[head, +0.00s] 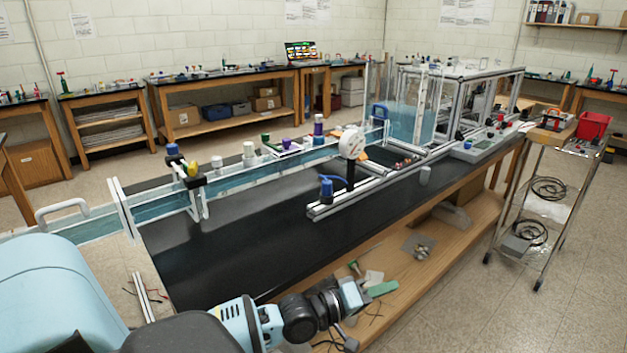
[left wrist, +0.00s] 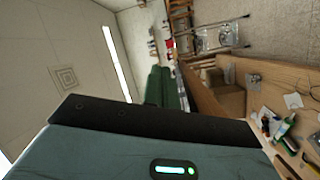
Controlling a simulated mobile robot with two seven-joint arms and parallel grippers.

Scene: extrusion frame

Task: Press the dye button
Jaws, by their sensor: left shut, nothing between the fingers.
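My left arm reaches in from the bottom left of the head view. My left gripper (head: 380,289) has green fingers and is in front of the bench's near edge, over the wooden lower shelf. Its fingers also show, closed together and empty, in the left wrist view (left wrist: 160,84). A grey control panel (head: 480,147) with small buttons, at least one red, sits at the right end of the black bench. I cannot tell which button is the dye button. My gripper is well apart from the panel. My right gripper is not in view.
A clear water channel (head: 245,182) runs along the back of the black bench (head: 250,245). A round white gauge (head: 352,143) stands near a metal rail. A metal cart (head: 545,190) with a red bin (head: 593,126) stands at the right. The black top's front is largely clear.

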